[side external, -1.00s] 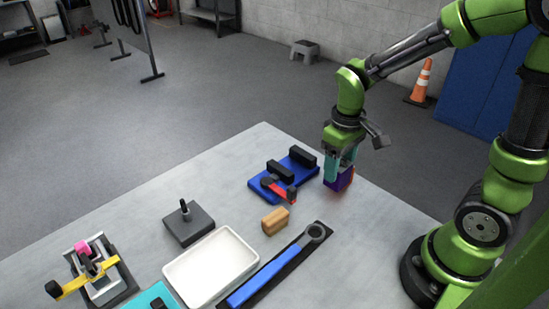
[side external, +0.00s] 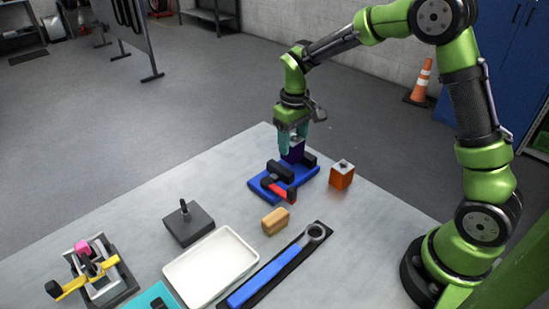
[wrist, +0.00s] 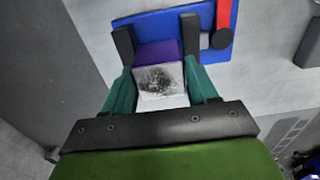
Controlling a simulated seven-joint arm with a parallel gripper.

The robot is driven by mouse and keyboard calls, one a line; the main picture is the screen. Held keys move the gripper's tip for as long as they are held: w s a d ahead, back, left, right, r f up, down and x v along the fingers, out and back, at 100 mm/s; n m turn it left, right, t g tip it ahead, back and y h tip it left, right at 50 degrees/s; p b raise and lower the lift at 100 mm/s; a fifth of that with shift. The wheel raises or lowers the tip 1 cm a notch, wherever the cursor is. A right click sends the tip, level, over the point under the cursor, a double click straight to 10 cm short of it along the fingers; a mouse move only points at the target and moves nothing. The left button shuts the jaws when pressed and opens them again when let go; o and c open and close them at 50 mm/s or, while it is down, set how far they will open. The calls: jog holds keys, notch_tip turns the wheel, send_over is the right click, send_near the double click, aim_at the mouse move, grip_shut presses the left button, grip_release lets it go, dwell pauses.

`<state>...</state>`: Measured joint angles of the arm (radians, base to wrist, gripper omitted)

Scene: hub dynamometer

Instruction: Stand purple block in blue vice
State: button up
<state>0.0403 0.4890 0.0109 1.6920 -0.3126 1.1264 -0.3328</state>
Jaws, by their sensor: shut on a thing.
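My gripper (side external: 293,137) is shut on the purple block (side external: 293,151), its teal fingers on either side of it. The blue vice (side external: 258,184) has two black jaws and a red handle. In the side view the block is upright over the gap between the jaws. In the wrist view the purple block (wrist: 157,52) shows a pale end with a dark smudge between the fingertips (wrist: 163,90), with its purple side between the jaws of the blue vice (wrist: 212,42). The block's lower end is hidden, so I cannot tell whether it touches the vice bed.
An orange block (side external: 341,177) with a grey top stands just right of the vice. A wooden block (side external: 275,220), a blue-handled wrench (side external: 262,283), a white tray (side external: 176,276) and a grey block with a peg (side external: 188,226) lie nearer. The table's far edge is close behind the vice.

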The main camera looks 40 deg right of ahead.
jog(key=shift+f, duration=1.75)
jog(key=shift+f, duration=0.7)
jog(key=o, duration=1)
notch_tip(320, 180, up, 13)
jog(key=shift+r, duration=0.2)
notch_tip(320, 180, up, 5)
jog(key=t, duration=0.2)
send_over(292, 154)
jog(key=s+d, duration=0.1)
jog(key=s, duration=0.2)
jog(key=s+a+m+t, duration=0.1)
jog(key=s, duration=0.4)
jog(key=s+a+r+m+t+y, duration=0.1)
jog(key=s+t, duration=0.1)
jog(key=s, duration=0.3)
jog(key=s+a+m+t+y, duration=0.1)
jog(key=s+m+t, duration=0.1)
jog(key=s, duration=0.3)
jog(key=shift+s+a+r, duration=0.1)
jog(key=shift+s+r, duration=0.1)
jog(key=shift+r, duration=0.15)
